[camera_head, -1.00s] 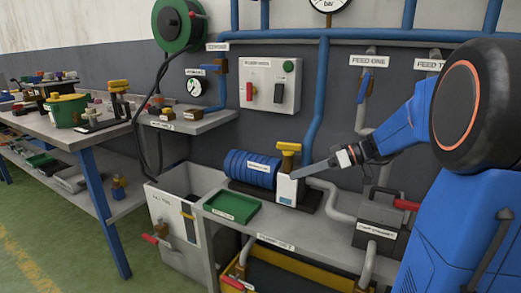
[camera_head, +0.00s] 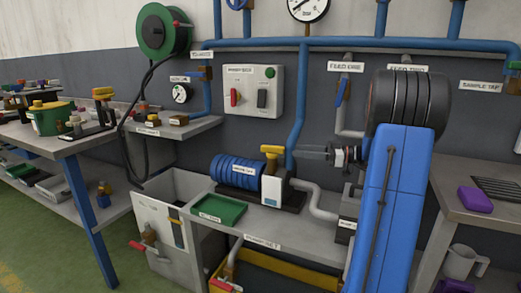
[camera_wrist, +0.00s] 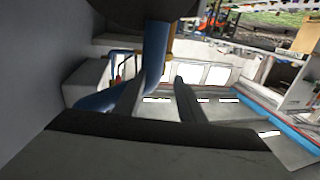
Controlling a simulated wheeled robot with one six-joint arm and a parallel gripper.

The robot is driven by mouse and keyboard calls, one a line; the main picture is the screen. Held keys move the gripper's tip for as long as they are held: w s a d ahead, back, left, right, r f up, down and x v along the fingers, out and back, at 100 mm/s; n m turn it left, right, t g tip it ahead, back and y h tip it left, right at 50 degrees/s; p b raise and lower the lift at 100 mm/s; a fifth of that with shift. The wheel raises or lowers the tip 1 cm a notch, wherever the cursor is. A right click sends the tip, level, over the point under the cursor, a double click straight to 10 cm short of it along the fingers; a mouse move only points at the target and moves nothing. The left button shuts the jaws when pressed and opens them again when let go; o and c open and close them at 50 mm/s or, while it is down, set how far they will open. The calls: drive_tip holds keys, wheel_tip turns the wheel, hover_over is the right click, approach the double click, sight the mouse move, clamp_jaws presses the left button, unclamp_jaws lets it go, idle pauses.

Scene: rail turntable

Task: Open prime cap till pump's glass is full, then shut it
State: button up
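The pump (camera_head: 275,187) stands on the bench, with a white front block and a blue ribbed motor (camera_head: 236,169) at its left. A yellow T-shaped cap (camera_head: 273,151) sits upright on top of the block. A small pale blue patch shows low on the block's front; I cannot tell whether it is the glass or how full it is. My gripper (camera_head: 302,150) is right of the cap at about its height, apart from it, fingers pointing left. In the wrist view my gripper (camera_wrist: 157,85) has its two fingers apart with nothing held between them.
A blue vertical pipe (camera_head: 298,130) rises behind the pump, close to my fingertips in the picture. A green tray (camera_head: 219,210) lies on the bench front. A wall box with a red and a black switch (camera_head: 252,91) hangs above. A side table with a purple block (camera_head: 475,200) is at right.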

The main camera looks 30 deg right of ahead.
sight(263, 148)
drive_tip(key=x, duration=1.5)
clamp_jaws()
